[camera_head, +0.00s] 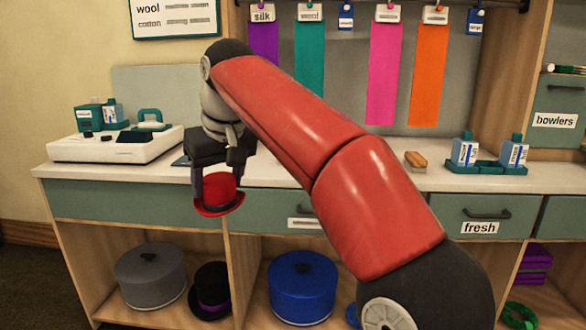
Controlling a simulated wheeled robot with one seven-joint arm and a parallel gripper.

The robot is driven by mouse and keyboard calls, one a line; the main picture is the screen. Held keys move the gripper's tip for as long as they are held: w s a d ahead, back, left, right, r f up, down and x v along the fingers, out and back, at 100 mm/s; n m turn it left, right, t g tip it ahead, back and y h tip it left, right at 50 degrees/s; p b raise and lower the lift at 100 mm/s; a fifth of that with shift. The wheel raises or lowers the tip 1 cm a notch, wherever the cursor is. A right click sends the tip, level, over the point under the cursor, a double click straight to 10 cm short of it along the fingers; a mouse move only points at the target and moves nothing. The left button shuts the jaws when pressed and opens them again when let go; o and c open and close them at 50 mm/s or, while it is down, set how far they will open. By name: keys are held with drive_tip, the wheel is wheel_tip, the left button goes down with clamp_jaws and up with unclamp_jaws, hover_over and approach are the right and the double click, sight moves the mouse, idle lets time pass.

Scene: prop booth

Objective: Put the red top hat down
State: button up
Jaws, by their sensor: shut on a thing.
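The red top hat (219,191) has a dark band and shows left of centre in the head view. My gripper (214,180) points down and is shut on the hat, with a finger on the left side of the crown. The hat appears in front of the counter's drawer fronts, its brim below the level of the worktop edge. My red arm reaches across the middle of the view and hides part of the counter. The white counter top (290,178) runs behind the hat.
A white device (116,146) stands on the counter at left. A brush (416,161) and teal holders with boxes (487,160) stand at right. Below, open shelves hold a grey hatbox (150,277), a black top hat (211,292) and a blue hatbox (302,287). Coloured ribbons hang behind.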

drive_tip(key=w+d+f+m+h, duration=0.1)
drive_tip(key=w+d+f+m, duration=0.1)
drive_tip(key=w+d+f, duration=0.5)
drive_tip(key=w+d+f+m, duration=0.2)
drive_tip(key=w+d+f, duration=0.25)
drive_tip(key=f, duration=0.55)
drive_tip(key=w+d+f+m+t+h, duration=0.1)
drive_tip(key=w+d+f+m+h, duration=0.2)
drive_tip(key=d+f, duration=1.4)
drive_tip(key=s+f+y, duration=0.1)
drive_tip(key=s+f, duration=1.5)
drive_tip(key=shift+s+f+m, duration=0.2)
drive_tip(key=shift+f+m, duration=0.1)
drive_tip(key=shift+f, duration=0.1)
